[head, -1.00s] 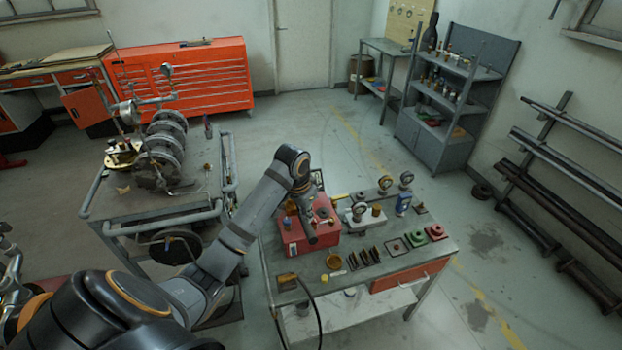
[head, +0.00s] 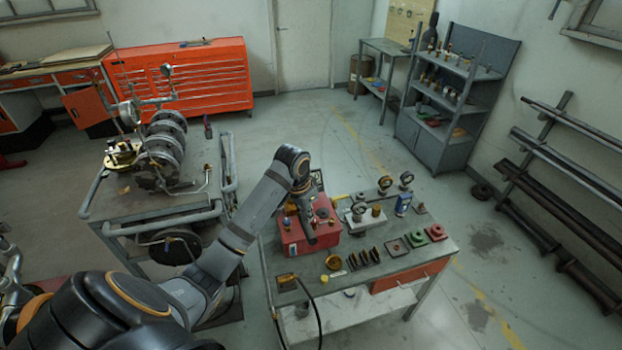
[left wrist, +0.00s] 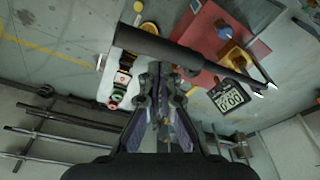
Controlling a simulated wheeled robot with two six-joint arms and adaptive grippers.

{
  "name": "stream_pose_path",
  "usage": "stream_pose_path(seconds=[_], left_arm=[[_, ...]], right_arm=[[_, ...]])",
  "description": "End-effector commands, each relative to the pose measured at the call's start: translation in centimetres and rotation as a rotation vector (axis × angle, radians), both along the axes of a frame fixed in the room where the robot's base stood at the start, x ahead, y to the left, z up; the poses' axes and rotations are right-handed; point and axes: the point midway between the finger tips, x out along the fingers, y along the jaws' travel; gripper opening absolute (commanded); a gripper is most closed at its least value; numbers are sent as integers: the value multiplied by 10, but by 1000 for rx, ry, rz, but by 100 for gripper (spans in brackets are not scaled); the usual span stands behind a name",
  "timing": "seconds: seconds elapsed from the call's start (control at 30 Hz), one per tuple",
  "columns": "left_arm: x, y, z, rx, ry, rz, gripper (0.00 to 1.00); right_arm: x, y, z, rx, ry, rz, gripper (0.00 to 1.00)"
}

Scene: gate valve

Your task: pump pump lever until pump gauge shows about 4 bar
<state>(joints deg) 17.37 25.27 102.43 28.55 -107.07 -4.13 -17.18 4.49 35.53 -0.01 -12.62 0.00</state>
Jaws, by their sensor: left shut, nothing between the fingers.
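The red pump (head: 296,236) stands on the grey bench, with the dark pump lever (head: 309,228) slanting over it. My left gripper (head: 303,202) is over the pump at the lever, partly hidden by its own wrist. In the left wrist view the lever is a thick black bar (left wrist: 190,55) across the picture. My left gripper (left wrist: 165,75) is shut and empty, its tips right at the bar; whether they touch it I cannot tell. My right gripper is not in view.
A cart (head: 150,200) with flanged valve piping stands to the left.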

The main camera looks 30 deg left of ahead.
Motion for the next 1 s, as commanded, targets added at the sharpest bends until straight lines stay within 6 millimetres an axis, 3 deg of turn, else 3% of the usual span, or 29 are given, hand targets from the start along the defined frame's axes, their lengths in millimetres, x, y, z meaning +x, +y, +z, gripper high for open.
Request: stream_pose_path(seconds=[0.43, 1.0], left_arm=[[0, 0, -2, 0, 1, 0, 0], [0, 0, -42, 0, 1, 0, 0]], right_arm=[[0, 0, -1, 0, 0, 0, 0], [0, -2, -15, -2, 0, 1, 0]])
